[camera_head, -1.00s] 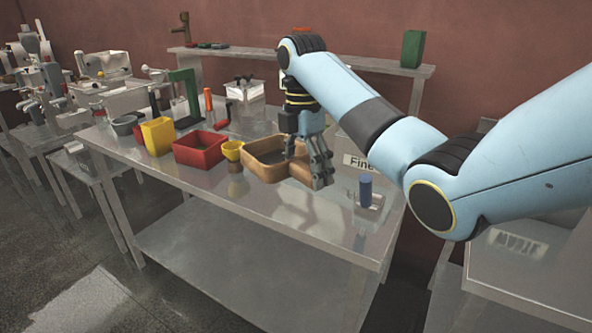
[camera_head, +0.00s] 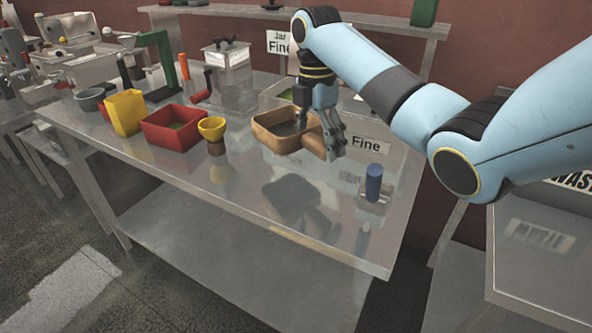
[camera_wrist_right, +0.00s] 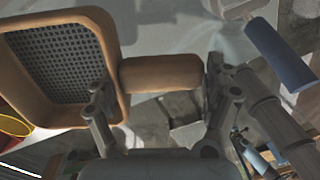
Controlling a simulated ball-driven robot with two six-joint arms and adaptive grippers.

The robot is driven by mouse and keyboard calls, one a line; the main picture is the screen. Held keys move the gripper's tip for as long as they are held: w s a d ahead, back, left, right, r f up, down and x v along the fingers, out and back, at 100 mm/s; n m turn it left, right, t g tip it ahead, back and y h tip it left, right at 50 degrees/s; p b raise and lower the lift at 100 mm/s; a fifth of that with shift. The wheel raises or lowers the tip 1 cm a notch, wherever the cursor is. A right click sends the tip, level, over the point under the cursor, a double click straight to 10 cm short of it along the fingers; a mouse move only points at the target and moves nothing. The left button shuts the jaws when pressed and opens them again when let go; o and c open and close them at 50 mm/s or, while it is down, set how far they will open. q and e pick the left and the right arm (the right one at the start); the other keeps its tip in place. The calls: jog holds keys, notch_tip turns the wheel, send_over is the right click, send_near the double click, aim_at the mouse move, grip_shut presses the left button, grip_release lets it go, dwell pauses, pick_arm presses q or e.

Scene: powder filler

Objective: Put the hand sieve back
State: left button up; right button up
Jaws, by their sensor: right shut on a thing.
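The hand sieve (camera_head: 264,134) is a square, tan, wooden-looking frame with a short handle. My right gripper (camera_head: 333,146) is shut on the handle and holds the sieve above the metal table, with a reflection on the tabletop well below it. In the right wrist view the sieve's dark mesh (camera_wrist_right: 65,62) is at upper left. Its handle (camera_wrist_right: 160,73) runs right, between the fingers of the right gripper (camera_wrist_right: 160,100). My left gripper is not in view.
A small yellow cup (camera_head: 212,128), a red box (camera_head: 165,133) and a yellow container (camera_head: 125,112) stand left of the sieve. A clear jar (camera_head: 230,75) is behind. The table's front (camera_head: 250,225) is clear.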

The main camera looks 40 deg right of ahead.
notch_tip(320, 180, down, 5)
jog(key=shift+s+r, duration=0.1)
jog(key=shift+r, duration=0.1)
notch_tip(320, 180, down, 3)
jog(key=shift+f, duration=0.65)
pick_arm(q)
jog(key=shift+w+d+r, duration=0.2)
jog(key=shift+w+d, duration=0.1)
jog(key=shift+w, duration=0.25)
pick_arm(e)
jog(key=o, duration=1.3)
jog(key=shift+f, duration=0.1)
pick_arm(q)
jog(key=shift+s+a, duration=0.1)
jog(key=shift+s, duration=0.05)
